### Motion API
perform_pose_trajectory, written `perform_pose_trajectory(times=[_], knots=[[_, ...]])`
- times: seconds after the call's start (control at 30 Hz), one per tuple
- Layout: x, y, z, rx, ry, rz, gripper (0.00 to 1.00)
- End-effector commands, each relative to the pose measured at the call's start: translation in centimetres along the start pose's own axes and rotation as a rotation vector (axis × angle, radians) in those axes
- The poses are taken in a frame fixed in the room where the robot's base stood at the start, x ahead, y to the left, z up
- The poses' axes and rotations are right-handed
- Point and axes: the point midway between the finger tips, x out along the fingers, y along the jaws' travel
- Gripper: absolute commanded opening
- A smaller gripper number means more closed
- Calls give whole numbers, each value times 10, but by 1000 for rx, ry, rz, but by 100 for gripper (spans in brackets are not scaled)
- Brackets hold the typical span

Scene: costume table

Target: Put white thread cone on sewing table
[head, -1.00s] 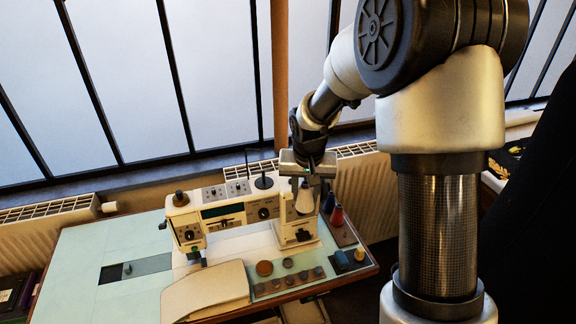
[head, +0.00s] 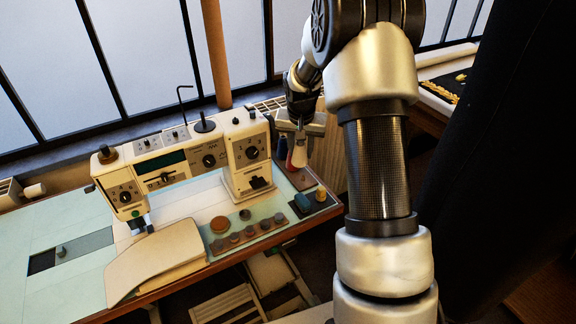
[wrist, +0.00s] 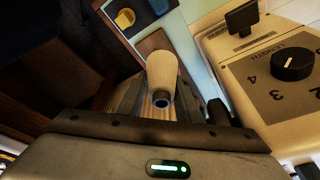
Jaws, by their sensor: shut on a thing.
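My gripper (head: 298,138) is shut on the white thread cone (head: 300,155), beside the right end of the sewing machine. In the wrist view the cone (wrist: 162,70) shows between the fingers, cream-white with a dark hole in the near end. The sewing table (head: 75,285) has a pale green top with a wooden edge. The cone appears over or near the table's right end; I cannot tell its height above the surface. A red thing (head: 289,162), partly hidden, shows just left of the cone.
The cream sewing machine (head: 185,160) stands close to the left of my gripper. A strip with several round pieces (head: 240,232), a blue block (head: 302,202) and a yellow-topped piece (head: 321,193) lie along the front right.

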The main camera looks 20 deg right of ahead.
Motion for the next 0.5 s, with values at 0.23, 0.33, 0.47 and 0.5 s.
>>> perform_pose_trajectory(times=[0.23,0.33,0.47,0.5], knots=[[27,11,-21,75,8,21,8],[29,12,-22,79,8,23,8],[34,12,-20,78,7,23,8],[36,12,-19,78,6,23,8]])
